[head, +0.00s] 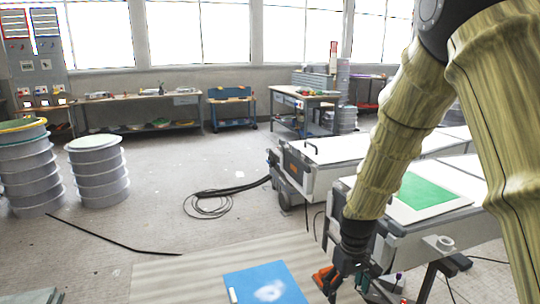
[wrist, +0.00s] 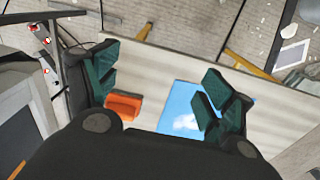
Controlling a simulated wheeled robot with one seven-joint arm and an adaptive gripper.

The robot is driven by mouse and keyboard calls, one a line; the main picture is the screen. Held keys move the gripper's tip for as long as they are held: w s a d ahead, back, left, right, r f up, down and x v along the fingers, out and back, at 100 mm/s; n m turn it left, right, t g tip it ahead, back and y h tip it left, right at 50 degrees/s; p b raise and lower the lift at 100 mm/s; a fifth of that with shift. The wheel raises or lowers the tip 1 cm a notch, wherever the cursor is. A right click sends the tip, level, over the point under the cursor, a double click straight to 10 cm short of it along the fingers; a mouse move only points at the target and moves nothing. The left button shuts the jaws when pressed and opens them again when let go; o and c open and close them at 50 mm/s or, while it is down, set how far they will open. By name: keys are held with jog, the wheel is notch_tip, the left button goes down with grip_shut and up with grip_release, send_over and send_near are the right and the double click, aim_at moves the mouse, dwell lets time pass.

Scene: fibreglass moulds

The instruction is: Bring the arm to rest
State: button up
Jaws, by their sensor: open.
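My arm comes down from the upper right of the head view, in a yellowish ribbed cover. My gripper (head: 332,286) hangs at its lower end, pointing down, near the bottom of the head view. In the wrist view my gripper (wrist: 155,95) has its two dark green fingers wide apart, with nothing between them touching either finger. An orange object (head: 322,277) is right beside the fingers in the head view. A blue panel with a white patch (head: 262,285) lies left of the gripper.
A pale striped surface (head: 165,280) lies under the blue panel. White-topped benches (head: 330,150) stand close on the right, one with a green sheet (head: 425,190). Ribbed drums (head: 98,172) stand at left.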

jog(key=s+d+f+m+p, duration=0.1)
jog(key=s+f, duration=0.6)
jog(key=f, duration=0.3)
jog(key=s+f+m+p, duration=0.1)
jog(key=s+f, duration=0.7)
jog(key=f, duration=0.2)
jog(key=s+f+m+p, duration=0.1)
jog(key=s+f, duration=0.3)
jog(key=s, duration=0.6)
jog(key=s+d+f+m, duration=0.1)
jog(key=s+f, duration=0.2)
jog(key=s, duration=0.7)
jog(key=shift+f+p, duration=0.4)
